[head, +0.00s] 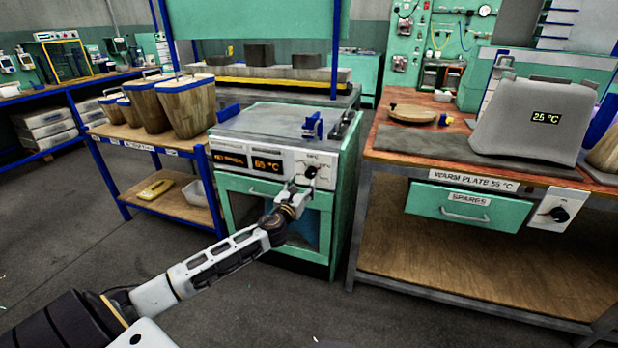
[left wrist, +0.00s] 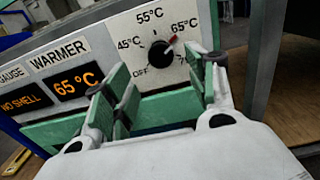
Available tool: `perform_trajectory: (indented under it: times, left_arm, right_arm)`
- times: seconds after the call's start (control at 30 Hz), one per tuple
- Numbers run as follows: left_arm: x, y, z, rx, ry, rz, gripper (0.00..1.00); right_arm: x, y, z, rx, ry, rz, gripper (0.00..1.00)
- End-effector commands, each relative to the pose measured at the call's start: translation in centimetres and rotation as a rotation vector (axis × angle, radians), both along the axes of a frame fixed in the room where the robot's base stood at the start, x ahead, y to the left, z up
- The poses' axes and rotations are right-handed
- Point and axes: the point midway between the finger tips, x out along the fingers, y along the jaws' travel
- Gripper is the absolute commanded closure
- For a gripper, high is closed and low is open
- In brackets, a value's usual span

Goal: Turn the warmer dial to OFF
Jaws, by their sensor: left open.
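The warmer dial (left wrist: 160,54) is a round black knob on the white front panel of the green cabinet. Its red pointer is turned up and right, toward the 65°C mark; the OFF mark is at its lower left. The dial also shows in the head view (head: 311,171). The warmer display (left wrist: 78,86) reads 65 °C in orange. My left gripper (head: 296,194) is in front of the panel, just below the dial. In the left wrist view my left gripper (left wrist: 163,88) is open, its green-padded fingers apart and empty below the knob. My right gripper is not in view.
Right of the cabinet (head: 270,195) stands a bench with a warm plate label and another black dial (head: 559,214). A grey housing (head: 527,120) reading 25 °C stands on it. Wooden buckets (head: 186,107) stand on the shelf to the left. The floor in front is clear.

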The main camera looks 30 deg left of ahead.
Motion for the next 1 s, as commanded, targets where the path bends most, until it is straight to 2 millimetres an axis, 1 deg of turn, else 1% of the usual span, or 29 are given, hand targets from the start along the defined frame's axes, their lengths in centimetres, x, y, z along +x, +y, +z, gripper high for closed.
perform_trajectory:
  times: [0.27, 0.5, 1.0]
  left_arm:
    - [1.8, 0.5, 0.0, -0.001, -0.001, 0.001, 0.43]
    - [3.3, 0.8, -0.1, -0.001, 0.0, 0.0, 0.43]
    - [6.4, 1.6, -0.1, 0.0, -0.001, 0.001, 0.43]
  right_arm:
    - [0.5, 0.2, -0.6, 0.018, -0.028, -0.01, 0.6]
    - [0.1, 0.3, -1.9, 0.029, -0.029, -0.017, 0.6]
    - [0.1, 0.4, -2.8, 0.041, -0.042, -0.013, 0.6]
